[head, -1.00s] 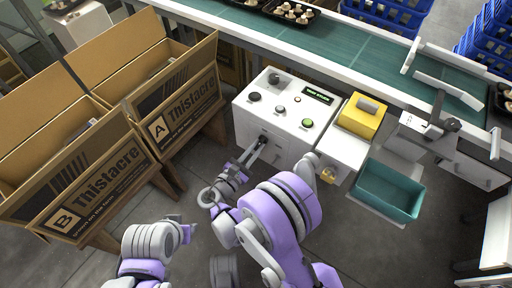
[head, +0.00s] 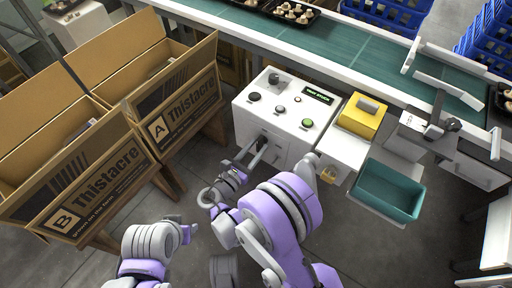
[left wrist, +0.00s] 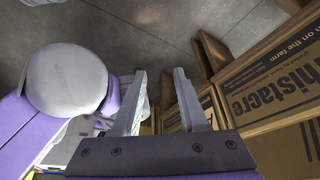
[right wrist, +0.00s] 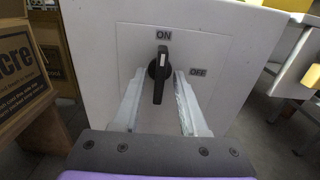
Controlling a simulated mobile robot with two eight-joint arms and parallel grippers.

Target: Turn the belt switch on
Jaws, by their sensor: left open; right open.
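The belt switch is a black rotary knob (right wrist: 159,74) on the front of a white control box (head: 246,118). Its handle stands nearly upright, with its white mark at the top, toward the ON label (right wrist: 163,35). The OFF label (right wrist: 198,72) is to its right. My right gripper (right wrist: 157,84) is open, with one finger on each side of the knob; I cannot tell whether either finger touches it. In the head view my right gripper (head: 254,154) is at the box's front and hides the knob. My left gripper (left wrist: 159,78) is open and empty, away from the box.
Two cardboard bins, A (head: 188,112) and B (head: 98,185), stand at the left. The green conveyor belt (head: 340,42) runs behind, carrying mushroom trays.

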